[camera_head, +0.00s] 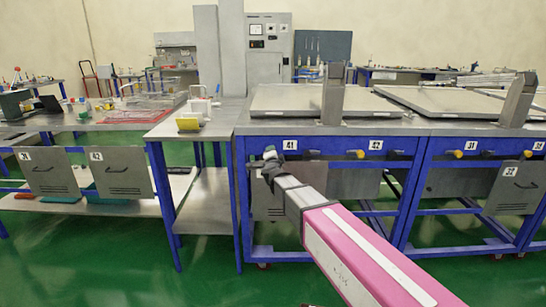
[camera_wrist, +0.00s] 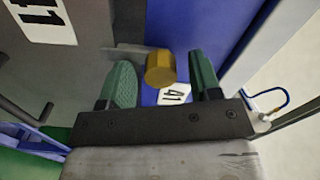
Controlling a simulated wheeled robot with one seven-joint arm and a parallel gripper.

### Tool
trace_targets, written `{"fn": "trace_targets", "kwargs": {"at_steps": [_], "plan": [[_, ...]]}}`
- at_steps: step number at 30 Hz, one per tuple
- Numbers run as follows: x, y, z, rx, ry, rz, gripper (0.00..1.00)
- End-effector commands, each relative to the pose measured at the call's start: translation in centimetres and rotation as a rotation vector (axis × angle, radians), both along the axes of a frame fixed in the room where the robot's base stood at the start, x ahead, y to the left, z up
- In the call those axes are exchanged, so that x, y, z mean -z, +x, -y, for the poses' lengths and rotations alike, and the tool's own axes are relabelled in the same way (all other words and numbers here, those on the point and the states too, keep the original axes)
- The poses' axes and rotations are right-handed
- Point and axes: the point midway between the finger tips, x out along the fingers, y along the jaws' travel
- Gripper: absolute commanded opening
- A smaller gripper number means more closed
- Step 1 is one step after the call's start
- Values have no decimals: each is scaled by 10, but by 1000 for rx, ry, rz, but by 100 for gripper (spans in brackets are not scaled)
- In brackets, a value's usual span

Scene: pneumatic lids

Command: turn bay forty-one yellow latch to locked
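The bay forty-one yellow latch (camera_wrist: 160,68) shows in the wrist view as a short yellow knob with a grey bar extending to its left. My gripper (camera_wrist: 163,82) is open, with one green finger pad on each side of the knob. I cannot tell whether either pad touches it. A small 41 label (camera_wrist: 175,94) lies just below the knob. In the head view, my gripper (camera_head: 268,158) is at the blue front rail below the 41 label (camera_head: 290,145), and it hides the latch there.
The blue-framed bench (camera_head: 240,215) holds flat grey lids (camera_head: 310,101) on top. Another yellow knob (camera_head: 358,154) sits under the 42 label (camera_head: 376,145), with a black handle (camera_head: 311,153) left of it. A side table (camera_head: 215,123) adjoins at left. Green floor in front is open.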

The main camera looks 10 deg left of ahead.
Motion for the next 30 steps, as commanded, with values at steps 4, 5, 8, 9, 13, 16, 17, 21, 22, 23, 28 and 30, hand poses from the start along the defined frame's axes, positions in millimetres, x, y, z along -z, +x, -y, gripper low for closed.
{"fn": "trace_targets", "kwargs": {"at_steps": [4,5,8,9,13,16,17,21,22,23,28,30], "plan": [[0,0,0,1,1,0,58],[0,0,0,1,1,0,58],[0,-1,1,1,1,0,58],[0,-3,1,1,1,0,58],[-1,-14,4,1,1,0,58],[-1,-27,8,1,1,0,58],[-1,-32,9,1,1,0,58],[-1,-58,15,0,1,0,58],[-1,-64,17,0,1,0,58],[-1,-70,18,-1,1,-1,58],[0,-96,24,0,0,0,58],[0,-102,25,0,0,0,58]]}}
